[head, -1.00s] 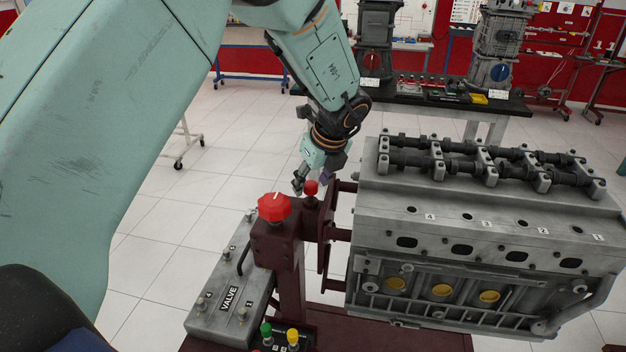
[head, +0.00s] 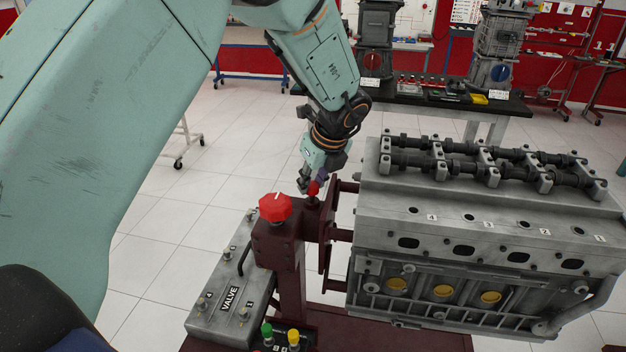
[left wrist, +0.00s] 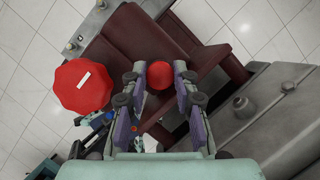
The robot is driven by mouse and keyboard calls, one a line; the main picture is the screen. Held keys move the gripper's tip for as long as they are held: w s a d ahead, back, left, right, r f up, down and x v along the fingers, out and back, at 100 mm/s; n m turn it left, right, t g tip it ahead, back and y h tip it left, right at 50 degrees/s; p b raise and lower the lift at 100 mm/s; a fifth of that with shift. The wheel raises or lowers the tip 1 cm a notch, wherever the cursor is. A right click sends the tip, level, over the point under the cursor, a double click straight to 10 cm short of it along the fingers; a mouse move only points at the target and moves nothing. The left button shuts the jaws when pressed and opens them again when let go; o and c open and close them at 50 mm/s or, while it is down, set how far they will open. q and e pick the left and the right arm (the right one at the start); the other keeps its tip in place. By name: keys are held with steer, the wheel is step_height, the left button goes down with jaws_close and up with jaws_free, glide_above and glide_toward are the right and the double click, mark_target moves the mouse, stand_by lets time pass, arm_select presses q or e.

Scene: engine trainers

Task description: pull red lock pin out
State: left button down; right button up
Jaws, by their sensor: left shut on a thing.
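The red lock pin (head: 313,188) stands in the top of the dark red stand (head: 275,244), just right of the larger red knob (head: 274,207). My left gripper (head: 313,184) reaches down over the pin from above and behind, and its fingers partly hide the pin's head. In the left wrist view the round red pin head (left wrist: 160,74) lies between the fingertips of my left gripper (left wrist: 160,82), which is shut on it. The red knob (left wrist: 82,86) is to the left of the fingers there. My right gripper is not in view.
The grey engine block (head: 480,215) is mounted close to the right of the stand. A grey valve box (head: 215,312) lies to the left, with green (head: 266,331) and yellow (head: 292,337) buttons in front. Open tiled floor lies behind and left.

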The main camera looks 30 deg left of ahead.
mark_target(314, 184)
arm_select(q)
step_height(314, 184, up, 5)
steer(key=p, duration=0.3)
steer(key=shift+f+p, duration=0.2)
steer(key=shift+p, duration=0.1)
steer(key=shift+w+f, duration=0.1)
steer(key=shift+w, duration=0.05)
steer(key=c, duration=1.4)
jaws_free()
steer(key=o, duration=0.4)
steer(key=shift+s+d, duration=0.15)
steer(key=shift+s, duration=0.15)
steer(key=shift+w, duration=0.2)
